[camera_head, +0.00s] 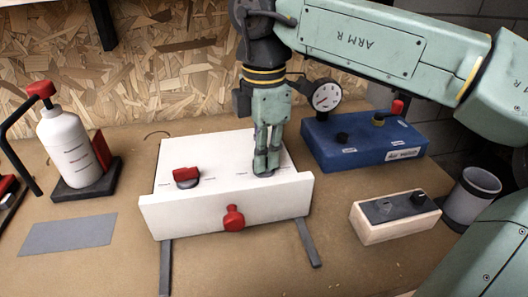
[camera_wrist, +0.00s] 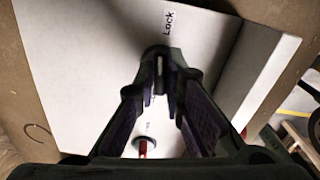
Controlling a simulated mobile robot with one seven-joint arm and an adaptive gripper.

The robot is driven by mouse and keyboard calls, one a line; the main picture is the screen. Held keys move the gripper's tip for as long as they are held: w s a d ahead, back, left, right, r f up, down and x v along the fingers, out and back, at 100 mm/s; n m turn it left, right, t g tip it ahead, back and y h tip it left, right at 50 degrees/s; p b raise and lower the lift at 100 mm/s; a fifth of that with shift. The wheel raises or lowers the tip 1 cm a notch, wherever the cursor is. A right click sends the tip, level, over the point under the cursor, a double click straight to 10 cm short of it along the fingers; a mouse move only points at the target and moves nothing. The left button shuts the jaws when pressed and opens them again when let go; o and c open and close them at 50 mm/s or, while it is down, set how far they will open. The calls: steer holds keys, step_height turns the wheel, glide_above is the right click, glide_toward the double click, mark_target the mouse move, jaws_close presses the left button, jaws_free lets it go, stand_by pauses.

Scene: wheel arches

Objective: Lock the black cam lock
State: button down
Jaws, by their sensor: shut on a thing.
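The black cam lock (camera_wrist: 159,52) is on the top face of a white box (camera_head: 222,203). In the head view my gripper (camera_head: 264,163) points straight down at the right part of that top and mostly hides the lock. In the wrist view my gripper (camera_wrist: 166,82) has its fingertips on both sides of the dark lock, shut on it. A printed "Lock" label (camera_wrist: 168,22) lies just beyond the lock. The exact turn of the lock is hard to tell behind the fingers.
A red-handled lock (camera_head: 186,176) sits on the box top, left of my gripper. A red knob (camera_head: 233,217) is on the box front. A blue gauge box (camera_head: 360,145) and a wooden switch block (camera_head: 395,217) stand right. A white bottle (camera_head: 70,150) stands left.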

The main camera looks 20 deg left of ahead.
steer(key=c, duration=1.7)
jaws_free()
step_height(320, 180, up, 8)
steer(key=shift+f, duration=0.25)
